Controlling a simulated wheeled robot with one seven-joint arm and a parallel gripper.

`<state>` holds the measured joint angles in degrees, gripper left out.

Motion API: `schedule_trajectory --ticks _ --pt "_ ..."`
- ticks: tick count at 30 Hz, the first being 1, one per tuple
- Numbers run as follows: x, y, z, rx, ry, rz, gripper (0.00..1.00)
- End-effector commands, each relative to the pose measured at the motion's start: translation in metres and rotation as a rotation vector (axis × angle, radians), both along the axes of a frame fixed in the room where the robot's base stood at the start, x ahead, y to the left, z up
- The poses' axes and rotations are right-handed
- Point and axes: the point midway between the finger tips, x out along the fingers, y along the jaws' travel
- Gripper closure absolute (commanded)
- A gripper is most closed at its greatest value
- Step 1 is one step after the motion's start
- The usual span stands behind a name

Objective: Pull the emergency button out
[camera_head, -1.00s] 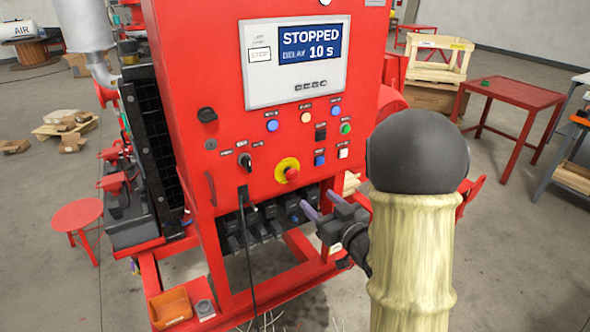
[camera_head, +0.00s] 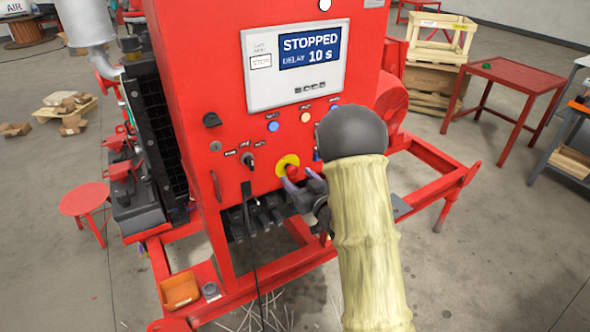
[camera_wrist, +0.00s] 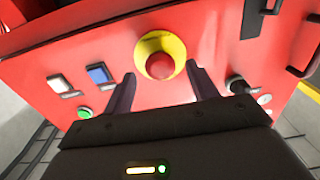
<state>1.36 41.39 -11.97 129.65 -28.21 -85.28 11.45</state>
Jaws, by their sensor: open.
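The emergency button is a red mushroom knob (camera_wrist: 159,65) on a yellow round plate (camera_wrist: 176,45) on the red panel. In the wrist view it sits between and just beyond the two dark fingers of my gripper (camera_wrist: 160,88), which are apart with nothing held. In the head view the button (camera_head: 296,171) is at the panel's lower edge, and my gripper (camera_head: 299,184) is just below and in front of it. My arm hides part of the panel to the right. I cannot tell whether the fingers touch the knob.
The panel screen (camera_head: 310,52) reads STOPPED, delay 10 s. A black rotary switch (camera_head: 248,160) and blue button (camera_head: 273,127) are near the emergency button. In the wrist view, white (camera_wrist: 60,84), blue (camera_wrist: 98,73) and green (camera_wrist: 84,113) buttons lie left. A black cable (camera_head: 252,240) hangs below.

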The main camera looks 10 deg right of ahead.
Motion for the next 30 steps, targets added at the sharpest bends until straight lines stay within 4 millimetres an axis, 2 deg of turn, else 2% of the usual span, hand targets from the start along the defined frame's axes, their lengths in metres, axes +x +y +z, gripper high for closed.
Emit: schedule_trajectory --ticks 3,6,15,24,30 --pt "0.015 0.005 0.002 -0.001 0.001 0.002 0.42" --pt "0.022 0.007 0.001 0.000 0.000 0.001 0.42" --pt "0.023 0.008 0.000 0.000 0.000 0.000 0.42" --pt "0.023 0.008 0.000 0.000 0.000 0.000 1.00" --pt "0.021 0.006 -0.002 0.000 -0.001 -0.001 1.00"
